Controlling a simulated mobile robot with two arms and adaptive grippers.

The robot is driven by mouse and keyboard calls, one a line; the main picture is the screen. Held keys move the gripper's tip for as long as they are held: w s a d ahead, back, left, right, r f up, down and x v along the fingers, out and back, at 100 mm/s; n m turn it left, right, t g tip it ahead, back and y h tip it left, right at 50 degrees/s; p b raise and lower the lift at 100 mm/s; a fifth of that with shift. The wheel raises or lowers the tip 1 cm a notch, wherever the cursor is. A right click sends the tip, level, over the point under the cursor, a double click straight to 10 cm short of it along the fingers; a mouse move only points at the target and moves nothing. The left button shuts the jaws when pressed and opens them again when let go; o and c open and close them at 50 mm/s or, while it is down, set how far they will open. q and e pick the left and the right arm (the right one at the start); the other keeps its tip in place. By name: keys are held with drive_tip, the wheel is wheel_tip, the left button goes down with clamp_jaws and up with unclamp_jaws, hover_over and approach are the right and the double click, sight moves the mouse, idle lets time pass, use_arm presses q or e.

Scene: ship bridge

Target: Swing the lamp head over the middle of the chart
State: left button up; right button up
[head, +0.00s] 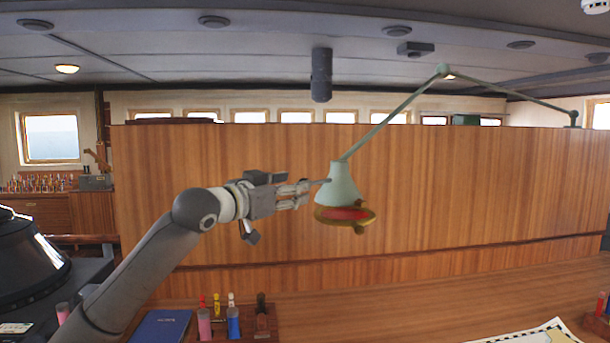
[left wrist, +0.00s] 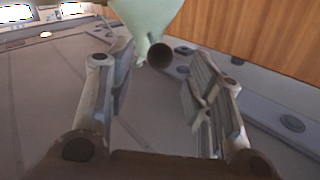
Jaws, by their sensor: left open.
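The pale green lamp head (head: 343,187) has a brass rim and a red underside. The chart (head: 530,336) lies at the bottom right, partly cut off. My right gripper is not in view.
A wooden partition (head: 250,180) stands behind the lamp. On the desk (head: 400,290) are a blue book (head: 160,327), a wooden holder with markers (head: 263,322) and another pen holder (head: 598,322) at the right edge. The desk between lamp and chart is clear.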

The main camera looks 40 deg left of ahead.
use_arm(q)
drive_tip(key=w+p, duration=0.3)
drive_tip(key=w, duration=0.1)
drive_tip(key=shift+a+r, duration=0.25)
drive_tip(key=shift+w+f+p, duration=0.15)
drive_tip(key=shift+w+p, duration=0.25)
drive_tip(key=shift+w, duration=0.2)
drive_tip(key=shift+w+f, duration=0.1)
drive_tip(key=shift+w, duration=0.1)
drive_tip(key=c, duration=0.9)
clamp_jaws()
